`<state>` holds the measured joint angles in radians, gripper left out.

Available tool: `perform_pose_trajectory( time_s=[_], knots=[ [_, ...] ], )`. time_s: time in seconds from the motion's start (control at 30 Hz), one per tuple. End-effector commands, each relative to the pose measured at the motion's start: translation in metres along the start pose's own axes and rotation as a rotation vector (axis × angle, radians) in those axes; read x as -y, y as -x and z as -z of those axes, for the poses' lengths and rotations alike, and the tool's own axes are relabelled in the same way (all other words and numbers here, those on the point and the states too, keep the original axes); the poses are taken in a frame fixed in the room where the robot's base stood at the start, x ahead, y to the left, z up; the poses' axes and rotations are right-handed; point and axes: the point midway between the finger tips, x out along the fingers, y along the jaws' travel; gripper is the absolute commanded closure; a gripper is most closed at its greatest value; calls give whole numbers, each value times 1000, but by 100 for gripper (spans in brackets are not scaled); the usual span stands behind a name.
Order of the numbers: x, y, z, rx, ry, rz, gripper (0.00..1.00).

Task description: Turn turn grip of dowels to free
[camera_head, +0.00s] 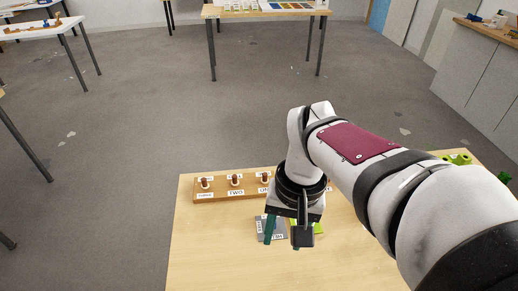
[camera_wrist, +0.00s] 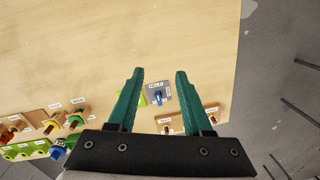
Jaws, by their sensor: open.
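A small grey plate (camera_head: 262,222) lies on the wooden table, partly hidden by my gripper in the head view. In the wrist view the grey plate (camera_wrist: 152,88) has a white label that seems to read HELD and a blue grip (camera_wrist: 158,98) on it. My gripper (camera_wrist: 160,72) is open and empty, with its teal fingers on either side of the plate in that view. In the head view my gripper (camera_head: 282,240) hangs above the plate. A wooden board (camera_head: 218,196) behind it holds brown dowels (camera_head: 235,180) with labels such as TWO.
A light green piece (camera_head: 319,227) lies right of the plate. More green parts (camera_head: 456,158) sit at the table's far right, behind my arm. In the wrist view, boards with coloured knobs (camera_wrist: 52,127) stand at lower left. The table's front left (camera_head: 215,255) is clear.

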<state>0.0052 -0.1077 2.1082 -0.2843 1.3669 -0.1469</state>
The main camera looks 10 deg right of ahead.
Motion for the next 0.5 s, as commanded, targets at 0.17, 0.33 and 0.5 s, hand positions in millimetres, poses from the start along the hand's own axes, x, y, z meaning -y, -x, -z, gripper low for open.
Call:
perform_pose_trajectory(
  time_s=[0.17,0.33,0.5],
  knots=[
    [22,-29,132,-14,191,-62,50],
    [29,-57,185,-25,281,-90,50],
    [27,-83,190,-23,291,-92,50]
  ],
)
